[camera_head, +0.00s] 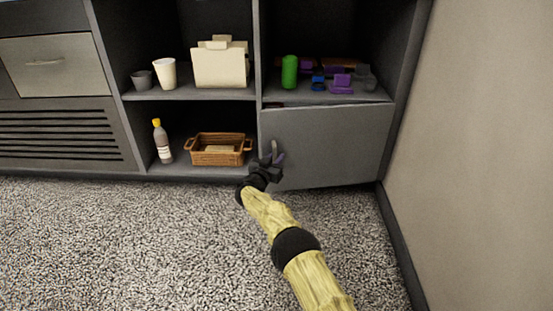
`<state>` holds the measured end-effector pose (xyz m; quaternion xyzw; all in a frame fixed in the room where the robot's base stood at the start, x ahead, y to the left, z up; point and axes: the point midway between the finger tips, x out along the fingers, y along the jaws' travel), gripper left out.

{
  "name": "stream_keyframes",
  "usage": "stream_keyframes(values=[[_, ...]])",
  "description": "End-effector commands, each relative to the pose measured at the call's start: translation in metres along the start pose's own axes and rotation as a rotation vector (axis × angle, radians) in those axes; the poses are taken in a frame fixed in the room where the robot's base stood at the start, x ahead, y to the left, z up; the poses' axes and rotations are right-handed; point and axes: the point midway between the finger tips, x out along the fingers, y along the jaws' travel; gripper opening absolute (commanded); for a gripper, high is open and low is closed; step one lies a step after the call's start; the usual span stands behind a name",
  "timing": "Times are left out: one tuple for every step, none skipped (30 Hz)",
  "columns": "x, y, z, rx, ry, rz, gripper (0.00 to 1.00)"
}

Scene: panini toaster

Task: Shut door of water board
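The grey door (330,146) closes off most of the lower right compartment of the cabinet. It seems to stand slightly ajar, with a dark gap along its top edge. Its hinge side looks to be at the right. My gripper (275,152) is at the door's left edge, in front of it. I cannot tell whether it touches the door. The fingers are small and dark here, and I cannot tell how far apart they are. No held object shows.
Lower left compartment holds a yellow-capped bottle (161,141) and a wicker basket (218,150). The shelves above hold a cup (165,74), a cream box (221,65), a green can (289,72) and purple items (342,83). A wall (480,130) bounds the right; the carpet (120,240) is clear.

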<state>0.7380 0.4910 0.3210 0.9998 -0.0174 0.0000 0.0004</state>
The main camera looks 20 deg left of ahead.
Motion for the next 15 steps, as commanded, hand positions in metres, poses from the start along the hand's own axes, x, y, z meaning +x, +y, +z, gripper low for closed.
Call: stream_keyframes(values=[[0.001, 0.002, 0.0, 0.0, 0.0, 0.004, 0.18], [0.001, 0.001, 0.0, 0.0, 0.0, 0.003, 0.18], [0.001, 0.001, 0.0, 0.0, 0.0, 0.003, 0.18], [0.001, 0.001, 0.0, 0.0, 0.0, 0.002, 0.18], [0.001, 0.001, 0.0, 0.0, 0.0, 0.002, 0.18], [0.0, 0.001, 0.0, 0.0, 0.0, 0.001, 0.18], [0.0, 0.0, -0.001, 0.0, 0.0, 0.001, 0.18], [-0.001, 0.0, -0.001, 0.0, 0.0, 0.001, 0.18], [-0.001, 0.0, -0.002, -0.001, 0.0, 0.0, 0.18], [-0.002, 0.0, -0.002, -0.001, -0.001, 0.0, 0.18], [-0.004, -0.001, -0.003, -0.001, -0.001, 0.0, 0.18], [-0.005, -0.001, -0.003, -0.002, -0.001, -0.001, 0.18], [-0.007, -0.001, -0.004, -0.002, -0.002, -0.001, 0.18], [-0.009, -0.001, -0.004, -0.002, -0.001, -0.001, 0.18], [-0.012, -0.001, -0.005, -0.003, -0.002, -0.001, 0.18]])
